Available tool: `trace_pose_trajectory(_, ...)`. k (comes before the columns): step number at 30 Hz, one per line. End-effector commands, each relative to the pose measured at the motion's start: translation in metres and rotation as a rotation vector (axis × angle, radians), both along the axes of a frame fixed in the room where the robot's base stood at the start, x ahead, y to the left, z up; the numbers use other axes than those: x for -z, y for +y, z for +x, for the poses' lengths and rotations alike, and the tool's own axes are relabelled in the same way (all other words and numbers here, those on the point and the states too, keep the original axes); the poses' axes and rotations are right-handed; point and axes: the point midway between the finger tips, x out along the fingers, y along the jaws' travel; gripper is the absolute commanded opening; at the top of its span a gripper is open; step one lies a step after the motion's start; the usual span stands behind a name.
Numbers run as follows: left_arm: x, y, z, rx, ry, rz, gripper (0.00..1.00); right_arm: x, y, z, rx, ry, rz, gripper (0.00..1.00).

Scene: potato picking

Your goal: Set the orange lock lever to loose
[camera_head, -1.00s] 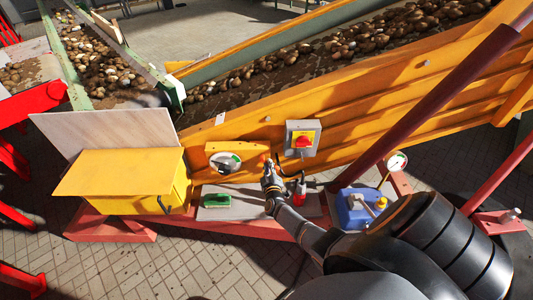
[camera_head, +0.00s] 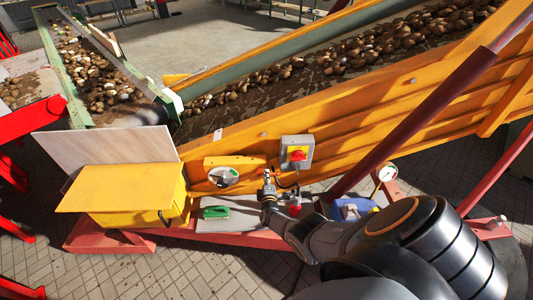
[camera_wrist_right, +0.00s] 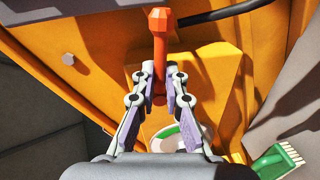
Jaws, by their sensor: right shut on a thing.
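The orange lock lever (camera_wrist_right: 159,42) is a rod with a faceted knob at its top end. It stands nearly upright in the right wrist view, in front of the yellow-orange machine side. My right gripper (camera_wrist_right: 158,80) is shut on its lower part, one finger on each side, with the knob sticking out beyond the fingertips. In the head view my right gripper (camera_head: 267,178) is at the machine's side, between the round dial (camera_head: 223,177) and the switch box; the lever is tiny and mostly hidden there. My left gripper is not in view.
The grey switch box (camera_head: 297,152) with a red knob is right of my gripper. A green brush (camera_head: 215,212) lies on a grey plate below the dial. A yellow box (camera_head: 120,188) stands at left. A blue container (camera_head: 350,207) is partly behind my right arm.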

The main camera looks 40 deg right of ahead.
Motion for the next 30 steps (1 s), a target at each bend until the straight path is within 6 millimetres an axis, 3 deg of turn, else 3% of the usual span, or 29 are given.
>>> trace_pose_trajectory(14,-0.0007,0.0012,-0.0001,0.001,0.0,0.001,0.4,0.0003,0.0002,-0.0003,0.0,0.008,-0.008,0.0)
trace_pose_trajectory(15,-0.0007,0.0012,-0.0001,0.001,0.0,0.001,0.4,0.0003,0.0003,-0.0002,0.0,0.007,-0.008,0.16)
trace_pose_trajectory(19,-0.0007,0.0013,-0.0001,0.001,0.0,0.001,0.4,0.0002,0.0002,-0.0001,0.0,0.007,-0.008,0.34)
trace_pose_trajectory(30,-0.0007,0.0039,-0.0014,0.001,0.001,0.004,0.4,0.0,0.0011,-0.0014,0.0,0.006,-0.01,0.34)
